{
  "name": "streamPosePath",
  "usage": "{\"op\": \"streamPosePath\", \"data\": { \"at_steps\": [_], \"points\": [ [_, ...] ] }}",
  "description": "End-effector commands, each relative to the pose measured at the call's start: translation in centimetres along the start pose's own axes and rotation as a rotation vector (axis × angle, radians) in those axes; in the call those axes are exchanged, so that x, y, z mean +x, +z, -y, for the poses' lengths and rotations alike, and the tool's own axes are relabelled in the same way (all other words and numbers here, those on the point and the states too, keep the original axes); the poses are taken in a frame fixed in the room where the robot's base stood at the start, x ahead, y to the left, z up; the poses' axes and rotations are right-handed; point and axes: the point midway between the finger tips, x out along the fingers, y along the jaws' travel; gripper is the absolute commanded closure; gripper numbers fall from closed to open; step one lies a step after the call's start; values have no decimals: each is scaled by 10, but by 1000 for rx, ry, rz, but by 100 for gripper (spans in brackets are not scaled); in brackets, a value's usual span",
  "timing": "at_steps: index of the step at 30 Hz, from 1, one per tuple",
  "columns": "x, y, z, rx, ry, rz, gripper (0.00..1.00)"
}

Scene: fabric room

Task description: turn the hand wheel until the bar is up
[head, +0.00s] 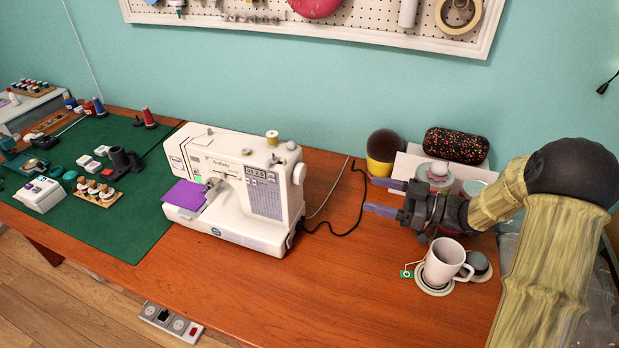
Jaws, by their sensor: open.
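The white sewing machine (233,190) stands upright on the wooden table. Its hand wheel (299,174) is a small white disc on the right end of the machine. A purple cloth (186,194) lies on the machine's bed at the left, under the head. The needle bar is too small to make out, so I cannot tell its height. My gripper (370,194) is open and empty, to the right of the hand wheel and apart from it. Its two purple fingers point left toward the machine.
A white mug (443,262) with a tea tag stands below my gripper. A black cable (355,205) runs on the table between machine and gripper. The green mat (130,215) lies left.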

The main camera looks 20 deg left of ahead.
Motion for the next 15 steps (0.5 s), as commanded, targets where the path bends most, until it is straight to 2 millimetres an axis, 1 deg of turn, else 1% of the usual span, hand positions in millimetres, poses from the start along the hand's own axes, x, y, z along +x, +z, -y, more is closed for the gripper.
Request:
{"op": "streamPosePath", "data": {
  "at_steps": [5, 15],
  "points": [
    [21, 0, 1, 0, -4, -1, 30],
    [81, 0, 1, -1, -4, -1, 30]
  ]
}}
